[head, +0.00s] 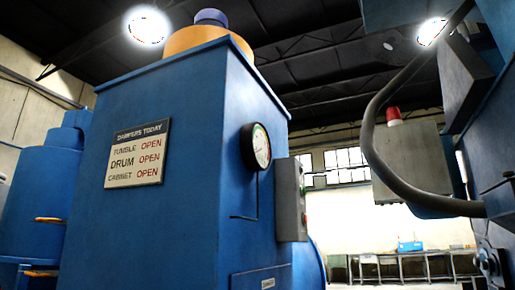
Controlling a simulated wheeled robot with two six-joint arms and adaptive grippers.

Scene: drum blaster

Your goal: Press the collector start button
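A tall blue cabinet (150,220), probably the collector, fills the left and middle of the head view. A grey control box (291,200) is fixed to its right side, seen nearly edge-on. Small details show on the box's narrow visible face, but I cannot make out which is the start button. A round dial gauge (256,147) sits on the cabinet just left of the box. Neither of my grippers shows in this view.
A sign (138,153) on the cabinet lists tumble, drum and cabinet as open. At the right, blue machinery carries a thick grey hose (376,150); a grey box (408,160) with a red beacon (393,116) stands behind. Tables (410,262) line the far wall.

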